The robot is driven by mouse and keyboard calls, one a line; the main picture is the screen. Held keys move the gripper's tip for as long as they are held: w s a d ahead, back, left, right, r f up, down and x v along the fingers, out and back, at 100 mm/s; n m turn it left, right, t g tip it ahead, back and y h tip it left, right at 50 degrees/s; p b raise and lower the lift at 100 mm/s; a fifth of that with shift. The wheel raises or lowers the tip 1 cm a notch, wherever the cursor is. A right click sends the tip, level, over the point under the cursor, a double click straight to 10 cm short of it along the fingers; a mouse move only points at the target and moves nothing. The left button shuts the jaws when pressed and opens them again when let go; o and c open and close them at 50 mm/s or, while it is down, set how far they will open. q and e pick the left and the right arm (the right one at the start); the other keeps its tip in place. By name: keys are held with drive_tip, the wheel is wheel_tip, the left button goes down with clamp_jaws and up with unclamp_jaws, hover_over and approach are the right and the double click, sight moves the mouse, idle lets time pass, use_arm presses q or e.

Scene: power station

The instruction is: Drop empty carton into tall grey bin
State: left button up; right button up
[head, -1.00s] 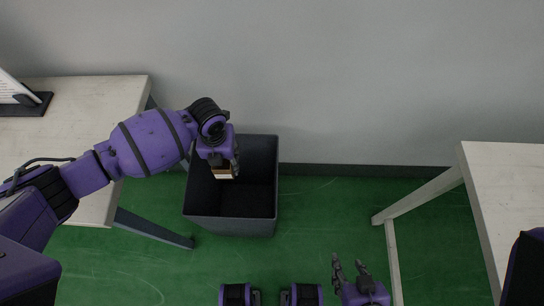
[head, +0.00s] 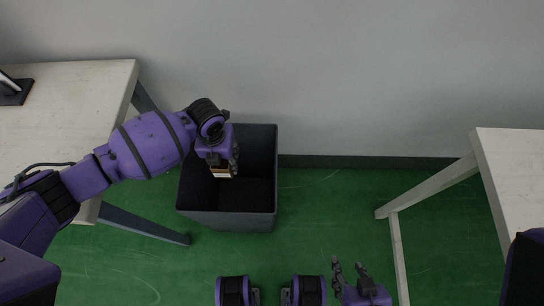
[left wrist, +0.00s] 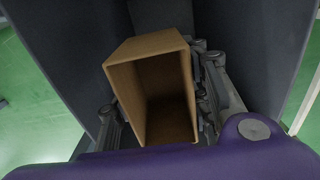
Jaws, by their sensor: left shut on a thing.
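The empty carton (left wrist: 150,52) is an open brown box in the left wrist view, with its open end toward the camera. My left gripper (left wrist: 160,105) is shut on it, one finger on each side. In the head view the carton (head: 221,173) shows only in part under my left gripper (head: 222,165). The tall grey bin (head: 228,219) stands on the floor, and the gripper and carton are over its opening. The bin's walls (left wrist: 72,55) surround the carton in the left wrist view. My right gripper (head: 350,276) is open and empty at the lower right.
A pale table (head: 65,95) stands left of the bin, with a dark stand (head: 14,92) on it. Another pale table (head: 515,165) is at the right. A grey wall (head: 330,70) is behind. Green floor (head: 325,215) is clear between bin and right table.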

use_arm(q)
drive_tip(key=o, duration=0.9)
drive_tip(key=shift+s, duration=0.1)
drive_tip(key=shift+o, duration=0.6)
wheel_tip(320, 180, up, 12)
